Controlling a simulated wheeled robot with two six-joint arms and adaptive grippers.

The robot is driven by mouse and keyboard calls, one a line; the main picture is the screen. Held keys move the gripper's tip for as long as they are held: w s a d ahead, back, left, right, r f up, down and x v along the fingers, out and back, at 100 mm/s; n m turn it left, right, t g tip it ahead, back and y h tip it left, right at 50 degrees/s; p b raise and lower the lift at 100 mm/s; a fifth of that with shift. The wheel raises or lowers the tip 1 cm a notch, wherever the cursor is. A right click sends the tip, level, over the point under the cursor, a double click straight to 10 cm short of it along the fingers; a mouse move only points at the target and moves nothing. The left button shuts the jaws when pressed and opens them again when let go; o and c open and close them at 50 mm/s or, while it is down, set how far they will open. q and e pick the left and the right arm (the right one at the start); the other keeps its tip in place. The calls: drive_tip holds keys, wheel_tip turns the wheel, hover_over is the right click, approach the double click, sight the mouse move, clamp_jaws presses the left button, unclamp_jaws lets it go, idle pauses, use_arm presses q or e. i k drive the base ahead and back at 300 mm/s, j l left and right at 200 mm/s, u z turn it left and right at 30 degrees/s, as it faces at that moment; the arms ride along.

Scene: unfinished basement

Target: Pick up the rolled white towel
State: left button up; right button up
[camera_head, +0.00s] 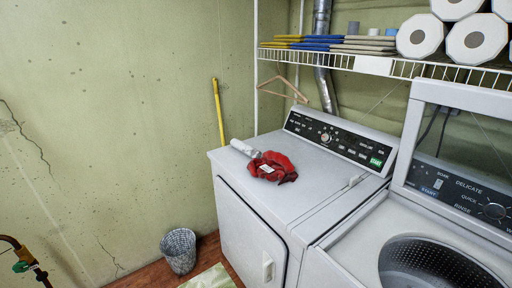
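A small white cylindrical thing (245,149) lies on top of the dryer (309,168), touching a crumpled red cloth (272,167). I cannot tell whether it is a rolled towel or a bottle. Neither of my grippers is in view.
The wire shelf (350,62) also holds folded cloths (322,43) and hangs over the dryer. A wooden hanger (282,91) hangs below it. The washer (350,235) is open at right. A wastebasket (179,251) and a yellow-handled pole (218,112) stand left of the dryer.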

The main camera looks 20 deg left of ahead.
sight(252, 152)
drive_tip(key=i+j+u, duration=0.1)
drive_tip(key=i+j, duration=0.15)
drive_tip(key=j, duration=0.35)
drive_tip(key=i+j+u, duration=0.15)
drive_tip(key=i+j, duration=0.15)
drive_tip(key=j, duration=0.3)
drive_tip(key=i+j+u, duration=0.1)
drive_tip(key=i+j, duration=0.2)
drive_tip(key=j, duration=0.25)
drive_tip(key=i+j+u, duration=0.15)
drive_tip(key=i+j, duration=0.2)
drive_tip(key=j, duration=0.2)
drive_tip(key=i+j+u, duration=0.1)
drive_tip(key=i+j, duration=0.25)
drive_tip(key=j, duration=0.15)
